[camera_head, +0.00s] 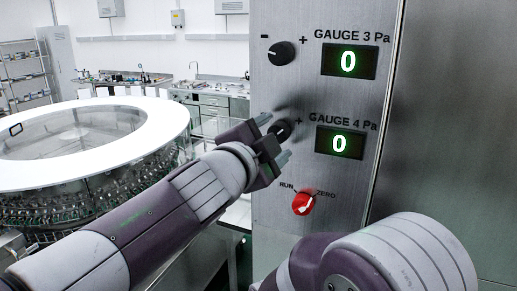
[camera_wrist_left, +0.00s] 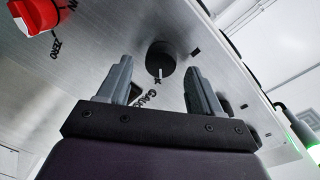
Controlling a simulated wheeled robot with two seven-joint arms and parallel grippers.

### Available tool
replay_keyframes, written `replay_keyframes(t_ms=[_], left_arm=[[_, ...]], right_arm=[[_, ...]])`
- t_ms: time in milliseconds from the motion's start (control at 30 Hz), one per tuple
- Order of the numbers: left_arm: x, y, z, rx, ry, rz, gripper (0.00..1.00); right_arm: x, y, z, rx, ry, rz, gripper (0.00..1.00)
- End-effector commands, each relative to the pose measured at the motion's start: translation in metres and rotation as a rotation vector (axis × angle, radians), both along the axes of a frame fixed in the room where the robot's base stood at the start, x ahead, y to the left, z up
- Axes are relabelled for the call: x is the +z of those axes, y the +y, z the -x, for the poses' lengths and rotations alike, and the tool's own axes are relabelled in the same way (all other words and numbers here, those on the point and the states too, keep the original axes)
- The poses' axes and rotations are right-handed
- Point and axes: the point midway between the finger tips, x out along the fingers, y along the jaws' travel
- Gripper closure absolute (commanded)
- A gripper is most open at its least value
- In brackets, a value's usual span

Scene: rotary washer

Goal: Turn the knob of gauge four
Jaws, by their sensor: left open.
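The black knob of gauge four (camera_head: 282,129) sits on the steel panel, left of the gauge 4 display (camera_head: 339,142), which reads a green 0. My left gripper (camera_head: 275,139) is at this knob and partly hides it in the head view. In the left wrist view the black knob (camera_wrist_left: 160,58) has a white pointer mark and appears between the two fingers of my left gripper (camera_wrist_left: 158,72). The fingers are open, with a visible gap on each side of the knob. My right gripper is not in view.
Above is the gauge 3 knob (camera_head: 282,53) with its display (camera_head: 349,61), also reading 0. Below is a red RUN/ZERO knob (camera_head: 303,204), which also shows in the left wrist view (camera_wrist_left: 38,14). The round washer machine (camera_head: 160,118) stands at left.

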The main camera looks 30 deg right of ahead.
Motion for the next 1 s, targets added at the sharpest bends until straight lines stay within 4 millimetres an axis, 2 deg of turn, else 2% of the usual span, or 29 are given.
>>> replay_keyframes(t_ms=[133,300,400,567,1000], left_arm=[[0.001,0.03,0.023,0.0,-0.003,0.004,0.35],[0.005,0.066,0.051,0.0,-0.002,0.001,0.35],[0.006,0.08,0.062,0.0,-0.002,0.001,0.35],[0.005,0.09,0.07,0.0,-0.002,0.0,0.35],[0.004,0.091,0.07,0.004,0.008,0.002,0.35]], right_arm=[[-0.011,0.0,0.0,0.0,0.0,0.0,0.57],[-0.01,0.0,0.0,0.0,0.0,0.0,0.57],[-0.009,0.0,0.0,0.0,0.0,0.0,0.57],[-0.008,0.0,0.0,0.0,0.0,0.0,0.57],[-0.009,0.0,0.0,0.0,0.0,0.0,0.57]])
